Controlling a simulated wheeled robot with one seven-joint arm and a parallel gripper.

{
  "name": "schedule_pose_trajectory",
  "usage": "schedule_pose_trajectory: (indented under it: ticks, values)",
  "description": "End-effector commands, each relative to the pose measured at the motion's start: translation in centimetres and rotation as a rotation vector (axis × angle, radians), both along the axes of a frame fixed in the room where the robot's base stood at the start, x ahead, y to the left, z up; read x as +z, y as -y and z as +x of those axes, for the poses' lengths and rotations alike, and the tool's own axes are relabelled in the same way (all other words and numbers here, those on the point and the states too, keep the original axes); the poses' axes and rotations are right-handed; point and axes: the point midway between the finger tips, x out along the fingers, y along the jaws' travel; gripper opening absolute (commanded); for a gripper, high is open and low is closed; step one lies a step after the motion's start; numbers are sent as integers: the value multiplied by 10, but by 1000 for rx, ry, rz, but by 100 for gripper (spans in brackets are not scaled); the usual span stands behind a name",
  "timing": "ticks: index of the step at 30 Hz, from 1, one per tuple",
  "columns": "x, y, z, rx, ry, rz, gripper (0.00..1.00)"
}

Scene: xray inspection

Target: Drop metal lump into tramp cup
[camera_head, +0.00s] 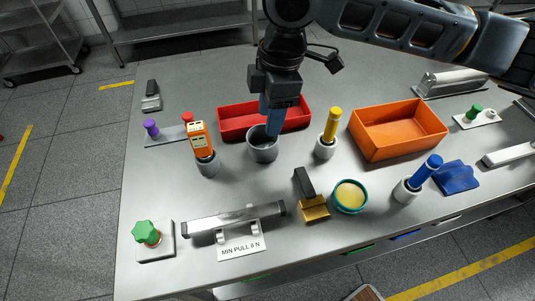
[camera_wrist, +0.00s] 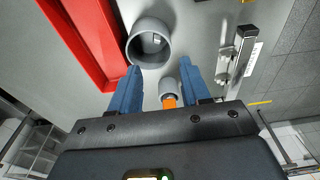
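The grey tramp cup (camera_head: 262,152) stands on the steel table in front of the red tray. My gripper (camera_head: 272,126) points down over the cup, its blue fingers overlapping the cup's mouth in the head view. In the wrist view the two blue fingers of my gripper (camera_wrist: 161,76) are spread apart with nothing held between them. The cup (camera_wrist: 133,52) shows there just beyond the fingertips, its mouth facing the camera. A small pale grey piece (camera_wrist: 156,39) shows inside the cup, probably the metal lump. In the head view the cup's inside is mostly hidden by the fingers.
The red tray (camera_head: 232,131) lies close behind the cup. An orange handheld device (camera_head: 197,137) stands in a grey holder to the left, and a yellow-handled tool (camera_head: 332,122) in a white holder to the right. An orange bin (camera_head: 397,143) stands farther right.

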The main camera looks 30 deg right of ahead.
Motion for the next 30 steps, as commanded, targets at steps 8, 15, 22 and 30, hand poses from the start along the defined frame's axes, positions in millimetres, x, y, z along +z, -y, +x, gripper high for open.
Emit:
schedule_pose_trajectory:
  ticks: [8,15,22,30]
  values:
    - [1,0,0,0,0,0,48]
    - [30,3,-1,1,2,0,48]
    - [64,7,-2,0,1,1,48]
    - [78,9,-3,0,0,0,48]
